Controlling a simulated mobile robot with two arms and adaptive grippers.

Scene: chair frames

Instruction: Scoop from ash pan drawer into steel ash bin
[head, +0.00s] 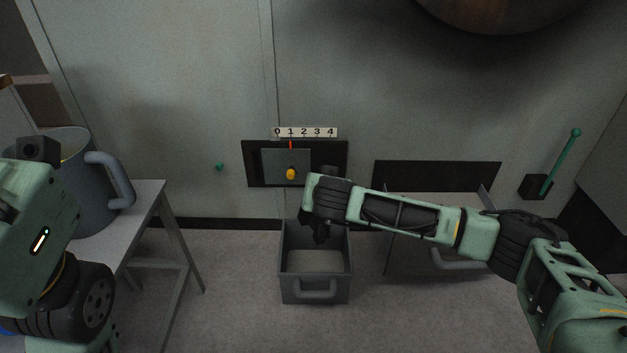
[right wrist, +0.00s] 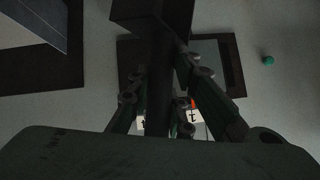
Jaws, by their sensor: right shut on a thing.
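The ash pan drawer (head: 316,292) is an open grey box with a front handle, standing out from the wall at floor level; its inside bottom looks pale grey. My right gripper (head: 318,232) points down over the drawer's back part. In the right wrist view its fingers are shut on a dark upright handle, and a dark scoop (right wrist: 150,14) shows at the top. The scoop is hard to make out in the head view. The steel ash bin (head: 88,200), grey with a large side handle, stands on a table at left. My left arm is in front of it; its fingers do not show.
The bin's table (head: 148,200) has legs reaching toward the drawer. The wall has a dark-framed gauge opening (head: 260,181) numbered 0 to 4 with a yellow knob (head: 291,174).

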